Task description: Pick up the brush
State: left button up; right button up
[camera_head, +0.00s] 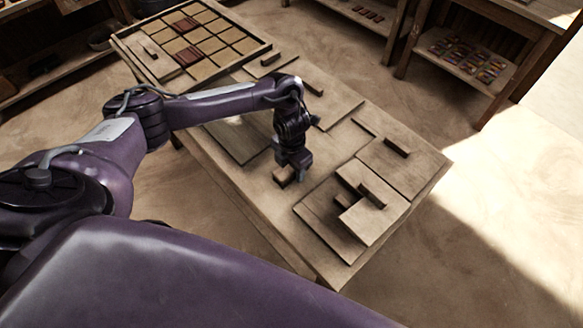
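My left gripper (299,166) points down just above the wooden table (250,184), near its middle. Its fingers are small and dark, and I cannot tell whether they are open or shut. A small wooden block-like piece (284,177) lies right beside the fingertips, on their left; I cannot tell whether they touch it or whether it is part of a brush. No brush can be clearly made out. My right gripper is not in view.
Flat boards with raised handles, such as one at the right (397,147) and one at the front (373,193), cover much of the table. A gridded tray (262,47) with reddish tiles is at the far left. Shelves (432,62) stand behind; floor at right is clear.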

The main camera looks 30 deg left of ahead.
pick_arm(q)
jog(key=c, duration=0.7)
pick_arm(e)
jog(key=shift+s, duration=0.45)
pick_arm(q)
jog(key=shift+w+r, duration=0.1)
jog(key=shift+r, duration=0.4)
notch_tip(320, 180, up, 19)
jog(key=p, duration=0.4)
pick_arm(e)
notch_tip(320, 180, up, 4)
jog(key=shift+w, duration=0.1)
